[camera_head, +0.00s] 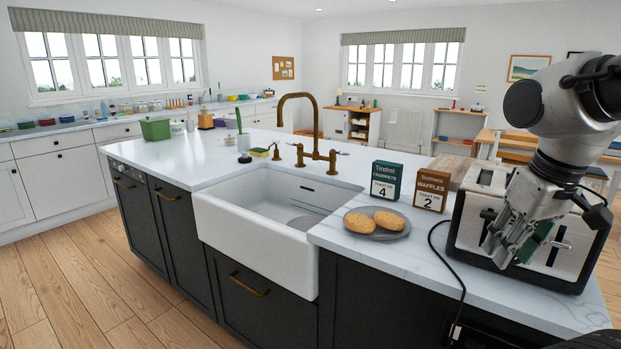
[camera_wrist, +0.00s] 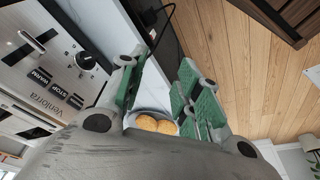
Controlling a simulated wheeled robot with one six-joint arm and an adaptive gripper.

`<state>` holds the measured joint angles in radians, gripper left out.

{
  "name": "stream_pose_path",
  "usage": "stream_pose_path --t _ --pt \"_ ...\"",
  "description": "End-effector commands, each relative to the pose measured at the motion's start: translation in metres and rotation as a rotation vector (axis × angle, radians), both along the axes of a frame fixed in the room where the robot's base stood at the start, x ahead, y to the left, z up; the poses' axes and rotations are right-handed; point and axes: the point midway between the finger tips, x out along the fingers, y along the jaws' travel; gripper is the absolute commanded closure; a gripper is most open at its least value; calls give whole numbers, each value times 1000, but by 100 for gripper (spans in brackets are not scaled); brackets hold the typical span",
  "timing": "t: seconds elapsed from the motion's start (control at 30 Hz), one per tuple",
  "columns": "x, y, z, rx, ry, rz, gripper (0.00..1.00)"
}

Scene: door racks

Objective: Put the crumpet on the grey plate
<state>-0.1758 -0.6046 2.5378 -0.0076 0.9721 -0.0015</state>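The grey plate (camera_head: 404,233) lies on the counter to the right of the sink. Two round golden-brown pieces that look like crumpets, a left one (camera_head: 360,223) and a right one (camera_head: 389,220), rest on it. They also show low in the wrist view (camera_wrist: 146,123), beyond my fingers. My gripper (camera_head: 516,240) is in front of the silver toaster (camera_head: 478,226), right of the plate. In the wrist view my gripper (camera_wrist: 166,72) has its green-padded fingers apart with nothing between them. My arm covers part of the toaster, and the inside of its slots is hidden.
A green crumpet box (camera_head: 386,181) and a brown waffle box (camera_head: 431,190) stand behind the plate. A black cord (camera_head: 447,257) runs between plate and toaster over the counter's front edge. The white sink (camera_head: 262,225) and brass tap (camera_head: 308,130) are left.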

Motion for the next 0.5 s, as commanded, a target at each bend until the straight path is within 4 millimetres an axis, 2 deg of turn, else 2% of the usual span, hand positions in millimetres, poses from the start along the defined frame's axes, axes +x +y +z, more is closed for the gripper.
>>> stream_pose_path --t 0.1,0.2,0.5 --pt "-16 -22 15 25 -94 -113 67" --pt "-22 -33 24 26 -137 -165 67" --pt "-23 -37 25 23 -137 -184 67"
